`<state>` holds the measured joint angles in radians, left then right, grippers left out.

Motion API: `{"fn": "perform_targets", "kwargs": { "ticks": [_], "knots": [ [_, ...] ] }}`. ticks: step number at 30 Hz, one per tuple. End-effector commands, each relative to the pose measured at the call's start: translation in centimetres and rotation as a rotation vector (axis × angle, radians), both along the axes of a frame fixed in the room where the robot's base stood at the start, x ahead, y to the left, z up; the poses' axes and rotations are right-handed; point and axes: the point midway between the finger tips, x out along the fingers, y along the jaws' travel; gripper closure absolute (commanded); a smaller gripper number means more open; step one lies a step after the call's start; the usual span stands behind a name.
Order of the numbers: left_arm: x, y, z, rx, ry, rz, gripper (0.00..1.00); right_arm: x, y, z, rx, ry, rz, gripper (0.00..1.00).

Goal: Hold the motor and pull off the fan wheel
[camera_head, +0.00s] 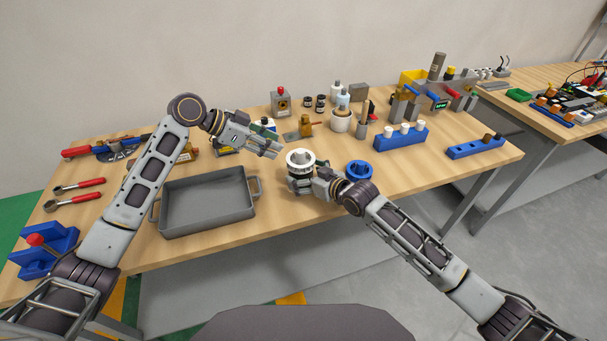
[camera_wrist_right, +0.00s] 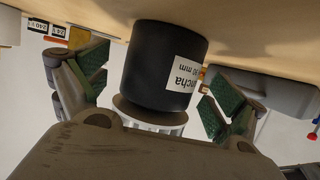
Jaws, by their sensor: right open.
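The white fan wheel (camera_head: 300,159) sits on top of the upright motor, which stands on the table near its front edge. In the right wrist view, which is upside down, the motor is a black cylinder (camera_wrist_right: 165,65) with a white label, and the ribbed fan wheel (camera_wrist_right: 165,126) shows under it. My right gripper (camera_head: 314,186) is open at the motor from the right, and the wrist view shows its green-padded fingers on either side, apart from the motor. My left gripper (camera_head: 279,150) is in the air just left of the fan wheel, its fingers apart and empty.
An empty grey tray (camera_head: 205,207) lies left of the motor. A blue ring-shaped part (camera_head: 359,169) sits close behind my right wrist. Blue racks (camera_head: 401,138) stand to the right, with cups, jars and a tool holder behind. Red-handled tools lie at the left.

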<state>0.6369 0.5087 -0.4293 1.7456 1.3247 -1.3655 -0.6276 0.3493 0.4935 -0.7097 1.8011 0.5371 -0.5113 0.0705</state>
Motion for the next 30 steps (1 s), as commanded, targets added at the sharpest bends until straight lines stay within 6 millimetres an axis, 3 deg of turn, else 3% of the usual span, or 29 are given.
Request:
{"fn": "perform_targets", "kwargs": {
  "ticks": [15, 30],
  "knots": [
    [0.00, 0.00, 0.00, 0.000, 0.000, 0.000, 0.64, 0.57, 0.52, -0.28, 0.000, 0.000, 0.000, 0.05],
    [0.00, 0.00, 0.00, 0.000, 0.000, 0.000, 0.64, 0.57, 0.51, -0.28, 0.000, 0.000, 0.000, 0.69]
  ]
}}
